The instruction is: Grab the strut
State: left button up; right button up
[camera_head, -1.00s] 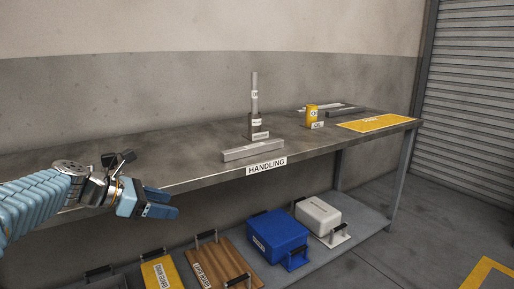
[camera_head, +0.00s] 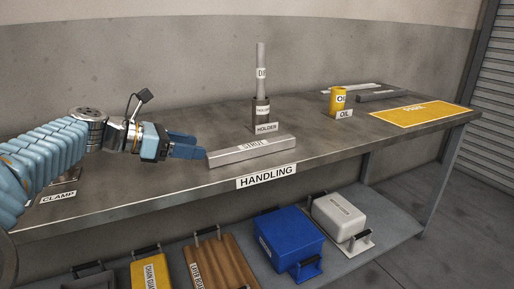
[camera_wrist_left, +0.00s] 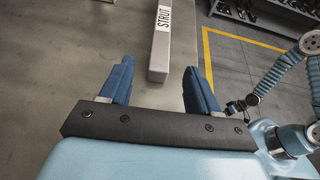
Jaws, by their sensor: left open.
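The strut (camera_head: 252,151) is a grey bar with a white label. It lies on the workbench near its front edge, in front of the holder. My left gripper (camera_head: 200,149) is just left of the strut's near end in the head view. In the left wrist view the strut (camera_wrist_left: 159,50) runs away from me, its near end close to the gap between the blue fingers. My left gripper (camera_wrist_left: 158,88) is open and empty there.
A holder (camera_head: 261,115) with an upright grey rod stands behind the strut. A yellow oil can (camera_head: 337,99), grey bars and a yellow mat (camera_head: 425,117) are to the right. A clamp label (camera_head: 58,197) shows at left. The shelf below holds several handled items, including a blue box (camera_head: 290,238).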

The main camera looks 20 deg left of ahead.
aim_at(226, 151)
pick_arm(q)
jog(key=x, duration=1)
jog(key=shift+d+f+b, duration=0.1)
jog(key=shift+d+b, duration=0.05)
jog(key=shift+b, duration=0.25)
grip_shut()
